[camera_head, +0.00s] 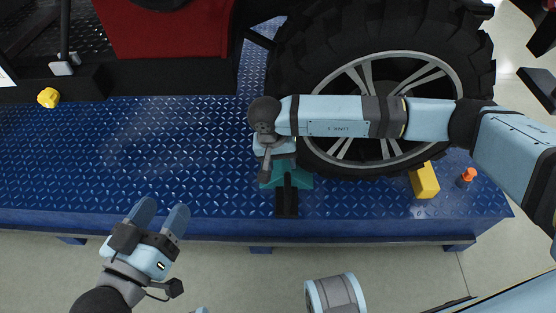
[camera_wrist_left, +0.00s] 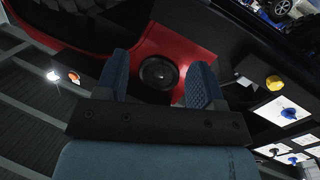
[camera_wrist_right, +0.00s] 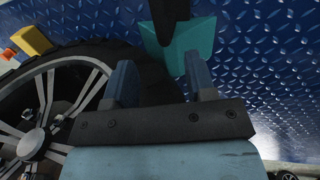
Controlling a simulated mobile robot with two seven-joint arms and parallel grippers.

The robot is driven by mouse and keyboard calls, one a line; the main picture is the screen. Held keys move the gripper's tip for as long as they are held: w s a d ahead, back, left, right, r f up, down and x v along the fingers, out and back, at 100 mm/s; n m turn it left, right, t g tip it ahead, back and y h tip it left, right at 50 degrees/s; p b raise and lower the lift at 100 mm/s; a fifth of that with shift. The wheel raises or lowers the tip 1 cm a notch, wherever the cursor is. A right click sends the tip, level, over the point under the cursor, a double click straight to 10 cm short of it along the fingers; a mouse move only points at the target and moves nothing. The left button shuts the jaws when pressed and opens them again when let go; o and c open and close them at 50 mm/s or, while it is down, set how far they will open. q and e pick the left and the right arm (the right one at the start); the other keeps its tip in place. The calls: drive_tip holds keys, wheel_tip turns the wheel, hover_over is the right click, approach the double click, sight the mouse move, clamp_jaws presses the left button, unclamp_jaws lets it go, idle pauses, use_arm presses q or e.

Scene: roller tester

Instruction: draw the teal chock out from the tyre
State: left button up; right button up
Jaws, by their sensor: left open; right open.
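The teal chock (camera_head: 303,181) sits on the blue diamond-plate deck at the lower left of the tyre (camera_head: 290,75). A black bar-shaped part (camera_head: 286,203) extends from it toward the deck's front edge. In the right wrist view the chock (camera_wrist_right: 204,40) lies just beyond my right fingertips, with the black part (camera_wrist_right: 170,15) on it. My right gripper (camera_wrist_right: 160,70) is open and empty, over the chock; the arm hides part of the chock in the head view. My left gripper (camera_head: 162,208) is open and empty, in front of the deck, away from the chock.
A yellow block (camera_head: 425,180) stands by the tyre's right side, with an orange knob (camera_head: 467,175) beside it. A yellow knob (camera_head: 48,97) is at the far left, near a red panel (camera_head: 170,30). The deck left of the chock is clear.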

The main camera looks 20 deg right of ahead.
sight(287, 181)
drive_tip(key=b+x, duration=0.1)
drive_tip(key=x, duration=0.4)
drive_tip(key=shift+f+b, duration=0.4)
drive_tip(key=b+x, duration=0.2)
drive_tip(key=x, duration=0.3)
drive_tip(key=shift+s+f, duration=0.1)
drive_tip(key=shift+f, duration=0.6)
use_arm(q)
drive_tip(key=shift+w+a+f+m, duration=0.2)
drive_tip(key=shift+w+f+m, duration=0.2)
drive_tip(key=shift+f+m, duration=0.1)
drive_tip(key=shift+w+a+f+m, duration=0.2)
drive_tip(key=shift+w+f+m, duration=0.2)
drive_tip(key=shift+m, duration=0.1)
use_arm(e)
drive_tip(key=shift+c, duration=0.3)
clamp_jaws()
drive_tip(key=c, duration=0.6)
unclamp_jaws()
drive_tip(key=shift+c, duration=0.2)
clamp_jaws()
